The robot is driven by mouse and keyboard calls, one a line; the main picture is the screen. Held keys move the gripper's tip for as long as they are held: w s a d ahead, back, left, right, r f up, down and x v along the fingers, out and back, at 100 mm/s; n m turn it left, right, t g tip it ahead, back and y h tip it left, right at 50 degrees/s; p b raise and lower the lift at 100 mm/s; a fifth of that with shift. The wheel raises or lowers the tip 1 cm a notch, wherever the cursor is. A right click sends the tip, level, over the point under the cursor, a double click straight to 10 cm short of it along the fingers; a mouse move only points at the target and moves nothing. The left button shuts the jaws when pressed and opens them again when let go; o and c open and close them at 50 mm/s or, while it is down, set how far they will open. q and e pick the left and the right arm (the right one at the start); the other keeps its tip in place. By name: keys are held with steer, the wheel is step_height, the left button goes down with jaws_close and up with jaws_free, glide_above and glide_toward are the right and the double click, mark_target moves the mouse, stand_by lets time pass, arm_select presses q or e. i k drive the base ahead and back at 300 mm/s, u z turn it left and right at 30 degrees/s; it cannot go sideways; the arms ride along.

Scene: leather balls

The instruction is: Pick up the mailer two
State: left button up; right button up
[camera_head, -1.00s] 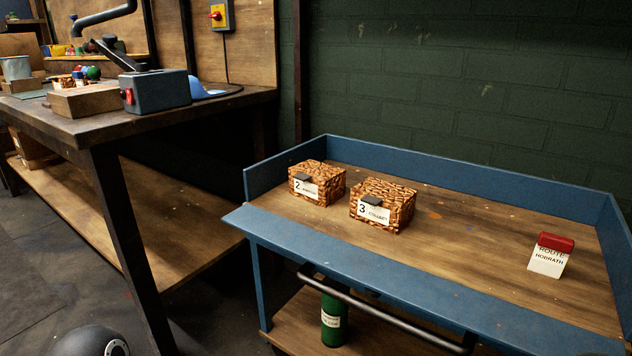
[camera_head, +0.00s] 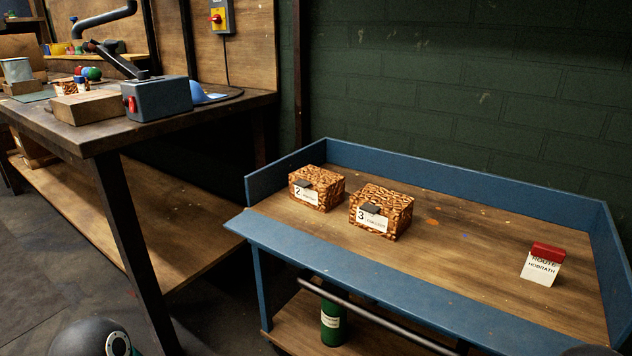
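Mailer two (camera_head: 330,184) is a small box with a brown and black crackle pattern, a dark tab on top and a white label reading 2. It sits upright on the blue-edged cart (camera_head: 480,240), near its left end. A similar mailer (camera_head: 397,213) labelled 3 sits just to its right, close beside it. Neither of my grippers shows in the head view. A dark rounded part at the bottom left seems to be my own arm.
A white card with a red top (camera_head: 541,264) reading ROUTE HOBRATH stands on the cart's right side. The cart has raised blue walls and a dark push handle (camera_head: 375,314) in front. A green bottle (camera_head: 333,322) stands on its lower shelf. A cluttered workbench (camera_head: 85,135) stands left.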

mark_target(317, 199)
steer(key=u, duration=1.9)
steer(key=i, duration=0.1)
steer(key=z, duration=3.05)
steer(key=k, duration=1.1)
steer(key=u, duration=0.9)
steer(key=i, duration=1)
